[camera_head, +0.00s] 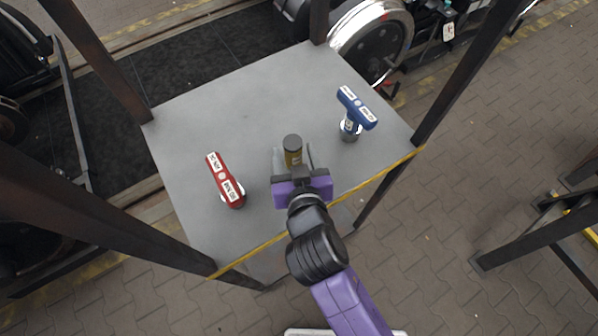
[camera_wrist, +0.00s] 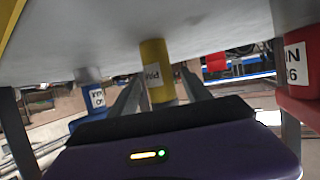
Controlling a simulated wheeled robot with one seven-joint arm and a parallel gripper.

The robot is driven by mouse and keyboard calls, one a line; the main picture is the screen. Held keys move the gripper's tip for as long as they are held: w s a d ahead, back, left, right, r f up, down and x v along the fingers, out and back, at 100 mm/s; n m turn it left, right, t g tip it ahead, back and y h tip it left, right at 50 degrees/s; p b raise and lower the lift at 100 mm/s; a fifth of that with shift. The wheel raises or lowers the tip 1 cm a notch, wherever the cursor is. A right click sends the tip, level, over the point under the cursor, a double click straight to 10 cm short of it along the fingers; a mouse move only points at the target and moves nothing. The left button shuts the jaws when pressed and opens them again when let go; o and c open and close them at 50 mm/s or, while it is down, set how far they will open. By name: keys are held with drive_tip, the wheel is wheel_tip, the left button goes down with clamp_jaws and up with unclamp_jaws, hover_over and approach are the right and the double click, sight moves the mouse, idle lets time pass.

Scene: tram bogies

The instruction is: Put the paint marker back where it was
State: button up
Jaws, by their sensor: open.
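The paint marker (camera_head: 292,158) stands upright on the grey table top, with a dark cap and a yellow body. In the wrist view its yellow body (camera_wrist: 155,60) with a white label meets the grey surface, which appears at the top of that picture. My gripper (camera_head: 293,160) is at the near side of the table, its fingers open on either side of the marker. In the wrist view the fingers (camera_wrist: 160,92) also flank the marker. I cannot tell whether either finger touches it.
A red-handled tool (camera_head: 225,180) stands left of my gripper and a blue-handled tool (camera_head: 356,108) at the right. The grey table top (camera_head: 230,115) is clear behind the marker. Dark posts rise at the table's corners, and a yellow strip (camera_head: 375,180) marks its near edge.

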drive_tip(key=b+v, duration=0.1)
drive_tip(key=v, duration=0.7)
drive_tip(key=shift+s+r, duration=0.15)
drive_tip(key=shift+s, duration=0.05)
drive_tip(key=shift+d, duration=0.1)
drive_tip(key=s+d+f, duration=0.4)
drive_tip(key=s+d, duration=0.2)
drive_tip(key=d, duration=0.1)
drive_tip(key=s+d+r+h, duration=0.1)
drive_tip(key=s+d+r, duration=0.1)
drive_tip(key=s+d, duration=0.2)
drive_tip(key=s+d+r+m+t+h, duration=0.1)
drive_tip(key=s+d+r, duration=0.1)
drive_tip(key=s+d, duration=0.3)
drive_tip(key=s+d+r+m, duration=0.1)
drive_tip(key=s+d+r, duration=0.2)
drive_tip(key=s, duration=0.5)
drive_tip(key=shift+d+h, duration=0.4)
drive_tip(key=shift+d, duration=0.4)
drive_tip(key=shift+r, duration=0.1)
drive_tip(key=shift+c, duration=0.3)
